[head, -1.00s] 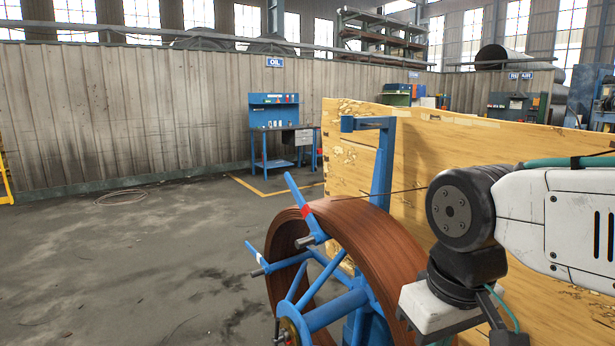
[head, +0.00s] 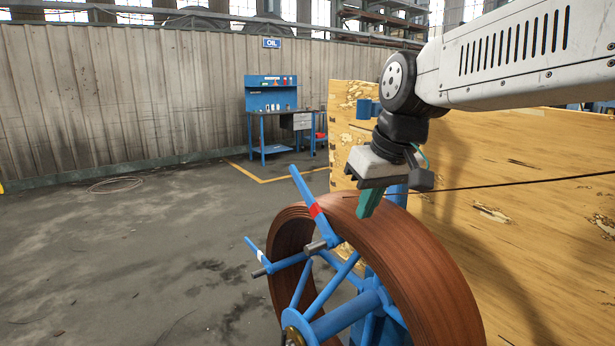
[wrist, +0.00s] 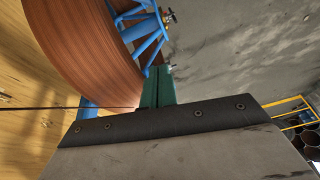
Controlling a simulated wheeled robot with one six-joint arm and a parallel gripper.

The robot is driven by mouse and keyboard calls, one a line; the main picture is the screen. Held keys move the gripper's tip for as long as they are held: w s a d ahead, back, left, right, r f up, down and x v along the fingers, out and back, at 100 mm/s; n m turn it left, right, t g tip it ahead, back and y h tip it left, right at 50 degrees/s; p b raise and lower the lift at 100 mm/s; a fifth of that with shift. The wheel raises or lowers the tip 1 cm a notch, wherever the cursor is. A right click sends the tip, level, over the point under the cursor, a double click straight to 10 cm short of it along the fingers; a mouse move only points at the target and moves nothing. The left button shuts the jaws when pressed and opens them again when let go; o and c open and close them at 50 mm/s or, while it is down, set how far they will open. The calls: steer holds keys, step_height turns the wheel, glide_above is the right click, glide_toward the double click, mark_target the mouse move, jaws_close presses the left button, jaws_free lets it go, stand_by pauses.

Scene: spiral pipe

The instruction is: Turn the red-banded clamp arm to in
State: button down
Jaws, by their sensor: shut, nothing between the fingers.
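The red-banded clamp arm (head: 312,202) is a blue bar with a red band on the blue reel frame. It leans up and left beside the brown coil (head: 403,243), and a grey pin sits at its lower end. A white-banded clamp arm (head: 257,252) is lower left on the same frame. My gripper (head: 365,213) points down just above and right of the coil's top, apart from the red-banded arm. Its green fingers are together and empty. In the wrist view, the closed green fingers (wrist: 158,84) show beside the coil (wrist: 85,45); the red band is not visible there.
A wooden panel (head: 520,230) stands behind the coil on the right. A thin dark strand (head: 510,184) runs from the coil rightward. A blue workbench (head: 275,120) stands far back by the wall.

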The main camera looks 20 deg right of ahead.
mark_target(304, 183)
steer(key=w+d+r+n+t, duration=0.1)
steer(key=w+r+t, duration=0.15)
steer(key=w, duration=0.85)
steer(key=w+d+r+n+t, duration=0.1)
steer(key=w+r, duration=0.3)
steer(key=w, duration=0.8)
steer(key=shift+y, duration=0.4)
steer(key=x, duration=1.4)
steer(key=shift+s+a+f, duration=0.25)
steer(key=shift+s, duration=0.05)
steer(key=shift+g, duration=0.25)
